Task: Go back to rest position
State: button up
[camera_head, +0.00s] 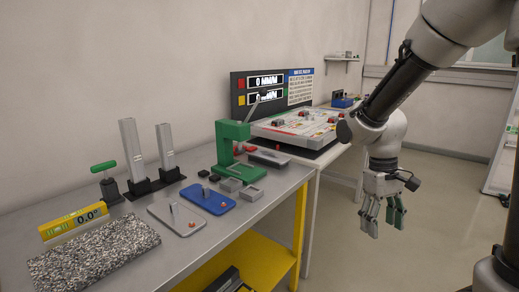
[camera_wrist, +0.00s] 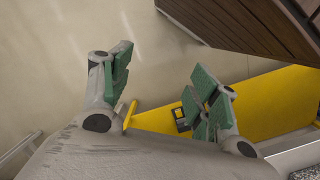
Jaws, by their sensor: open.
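My gripper (camera_head: 384,212) hangs in the air to the right of the workbench, over the open floor, with its fingers pointing down. Its fingers have green pads and are spread apart. It also shows in the wrist view (camera_wrist: 160,88), with a clear gap between the pads and nothing held. The workbench (camera_head: 190,255) stands to the left of my gripper, apart from it.
On the bench stand a green press (camera_head: 230,145), a blue plate (camera_head: 208,198), a grey plate (camera_head: 175,217), a granite block (camera_head: 92,255) and a yellow level (camera_head: 73,222). A yellow shelf (camera_head: 225,262) lies below. Clear floor (camera_head: 400,260) is at right.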

jog(key=s+d+r+m+t+y, duration=0.1)
jog(key=s+d+r+m+t, duration=0.2)
jog(key=s+r, duration=0.9)
jog(key=d+r+t, duration=0.2)
jog(key=d+t, duration=0.1)
